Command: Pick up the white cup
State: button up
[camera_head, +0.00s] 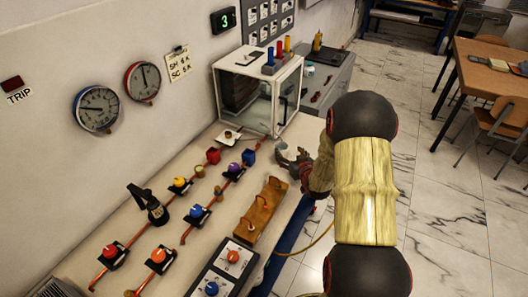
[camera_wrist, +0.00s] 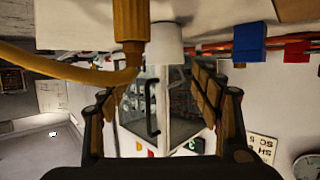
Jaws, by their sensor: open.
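The white cup (camera_wrist: 167,44) shows between and just beyond the open fingers of my gripper (camera_wrist: 166,92) in the wrist view. A gap seems to remain between the fingers and the cup. In the head view the cup (camera_head: 282,147) is a small pale shape on the bench, left of my gripper (camera_head: 292,160), and is partly hidden by it. My gripper reaches in from the right, low over the bench's right edge. I cannot tell whether anything touches the cup.
A glass-fronted white cabinet (camera_head: 262,92) stands behind the cup. A blue block (camera_head: 249,157) and a red block (camera_head: 213,155) are to its left. A wooden block with handles (camera_head: 262,208) lies nearer. A yellow cable (camera_wrist: 60,68) crosses the wrist view.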

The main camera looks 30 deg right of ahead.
aim_at(279, 144)
jog(key=shift+w+f, duration=0.45)
jog(key=shift+f, duration=0.15)
jog(key=x, duration=0.2)
jog(key=b+x, duration=0.1)
jog(key=x, duration=0.2)
jog(key=b+x, duration=0.1)
jog(key=x, duration=0.1)
jog(key=shift+w+a+f, duration=0.1)
jog(key=shift+w+a, duration=0.1)
jog(key=shift+a, duration=0.05)
jog(key=shift+c, duration=0.6)
jog(key=c, duration=1.1)
jog(key=shift+c, duration=0.6)
jog(key=shift+r, duration=0.2)
